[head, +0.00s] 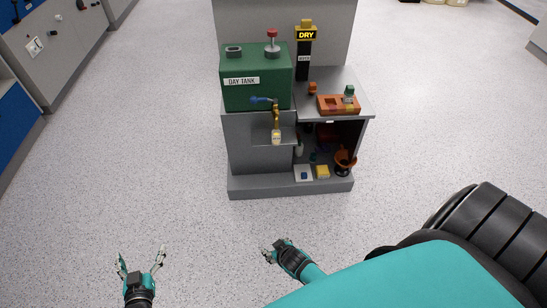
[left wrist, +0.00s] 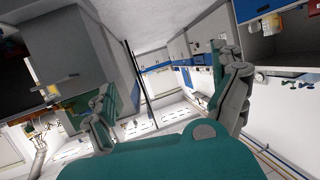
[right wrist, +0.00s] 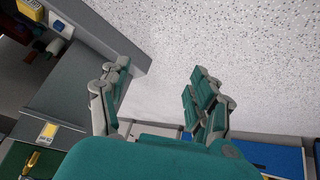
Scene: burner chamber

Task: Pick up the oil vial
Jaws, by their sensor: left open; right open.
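A small pale vial (head: 276,137) with a light label stands on the ledge below the brass tap (head: 276,116) of the green day tank (head: 240,95). It also shows at the left of the right wrist view (right wrist: 47,132). A second small container with a green cap (head: 349,94) sits in the orange tray (head: 338,111); I cannot tell which of the two holds oil. My left gripper (head: 140,258) is open and empty, low at the left. My right gripper (head: 270,248) is open and empty, in front of the stand and well short of the vial.
The floor between me and the stand is clear.

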